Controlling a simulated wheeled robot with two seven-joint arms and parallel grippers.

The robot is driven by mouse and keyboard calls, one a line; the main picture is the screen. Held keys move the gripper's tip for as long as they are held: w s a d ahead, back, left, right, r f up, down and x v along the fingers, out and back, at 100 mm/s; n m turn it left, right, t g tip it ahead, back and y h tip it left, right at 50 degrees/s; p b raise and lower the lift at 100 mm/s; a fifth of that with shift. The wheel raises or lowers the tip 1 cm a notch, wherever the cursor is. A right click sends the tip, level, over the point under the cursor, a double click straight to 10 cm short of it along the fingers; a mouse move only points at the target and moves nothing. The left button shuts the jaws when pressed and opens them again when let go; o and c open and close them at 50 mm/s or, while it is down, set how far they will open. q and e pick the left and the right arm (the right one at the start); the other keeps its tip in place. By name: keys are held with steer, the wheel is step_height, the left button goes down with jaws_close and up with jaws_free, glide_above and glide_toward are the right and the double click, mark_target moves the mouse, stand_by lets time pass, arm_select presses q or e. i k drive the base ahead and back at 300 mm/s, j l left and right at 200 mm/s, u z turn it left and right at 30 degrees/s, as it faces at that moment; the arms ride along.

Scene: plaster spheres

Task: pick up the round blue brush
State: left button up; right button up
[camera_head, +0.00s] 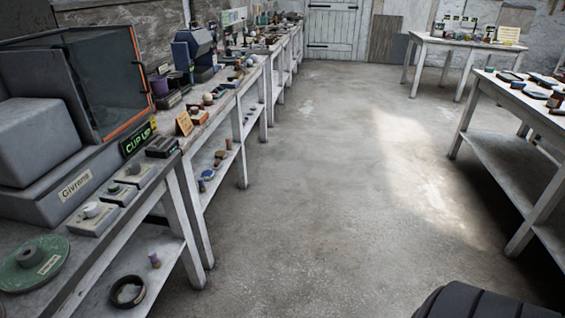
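Neither of my grippers is in view. A small round blue object (207,175) lies on the lower shelf of the left bench, near the middle of the picture's left half. It may be the round blue brush, but it is too small to tell. Another dark blue piece is just below it at the shelf's edge. Nothing is touching the blue object except the shelf and perhaps that piece.
A long grey workbench (165,165) runs along the left wall, crowded with tools and a glass-fronted cabinet (105,80). A table (550,190) stands at the right, another (460,45) at the back. The concrete floor (330,200) between them is clear.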

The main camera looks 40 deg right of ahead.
mark_target(201, 186)
steer(key=z, duration=0.85)
